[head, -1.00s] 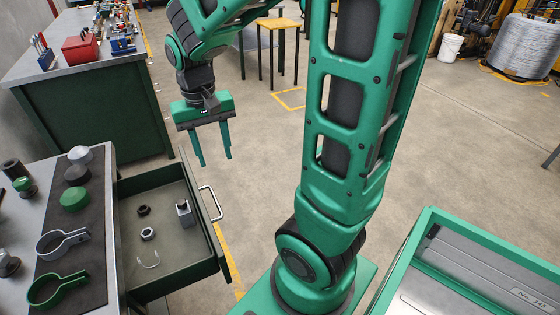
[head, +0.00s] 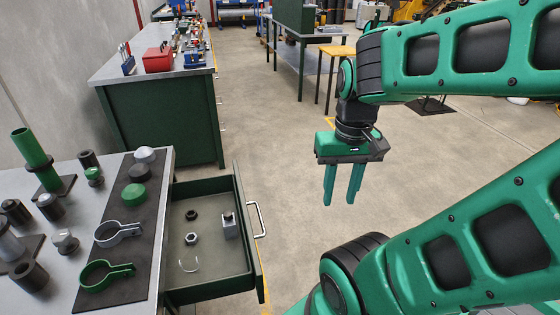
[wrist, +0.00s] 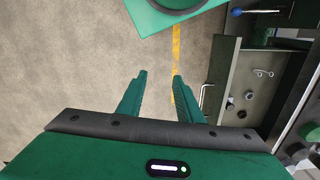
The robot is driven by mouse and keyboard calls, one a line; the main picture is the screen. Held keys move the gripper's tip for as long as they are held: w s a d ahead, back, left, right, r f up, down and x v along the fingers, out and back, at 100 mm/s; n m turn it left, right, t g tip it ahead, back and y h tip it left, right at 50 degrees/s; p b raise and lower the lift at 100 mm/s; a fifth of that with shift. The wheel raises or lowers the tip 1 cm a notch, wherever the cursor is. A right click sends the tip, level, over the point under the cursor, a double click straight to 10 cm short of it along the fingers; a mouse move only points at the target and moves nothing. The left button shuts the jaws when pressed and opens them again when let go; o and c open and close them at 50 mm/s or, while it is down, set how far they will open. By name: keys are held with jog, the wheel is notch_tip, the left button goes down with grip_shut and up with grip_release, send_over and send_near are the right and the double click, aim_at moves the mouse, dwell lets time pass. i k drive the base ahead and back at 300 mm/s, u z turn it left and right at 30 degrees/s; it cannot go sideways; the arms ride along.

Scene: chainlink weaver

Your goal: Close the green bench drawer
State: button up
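The green bench drawer (head: 248,243) is pulled out from the grey-topped bench (head: 80,262) at the lower left of the head view. Its bar handle (head: 258,219) is on the front panel, on the right side. Inside lie a dark nut, a light hex nut, a grey block and a pale open ring. The drawer (wrist: 223,75) also shows at the right of the wrist view, with its handle (wrist: 205,97). My gripper (head: 341,202) is open and empty, pointing down in the air to the right of the drawer, apart from the handle.
On the bench top are clamps (head: 112,276), knobs and dark cylinders. A second green bench (head: 160,125) with a red box (head: 158,59) stands behind. A yellow-topped stool (head: 338,51) is farther back. The floor right of the drawer is clear.

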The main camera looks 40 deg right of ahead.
aim_at(229, 267)
jog(key=k, duration=0.5)
jog(key=u, duration=1.05)
jog(key=k, duration=1.2)
jog(key=z, duration=0.85)
jog(key=i, duration=1)
jog(key=u, duration=0.05)
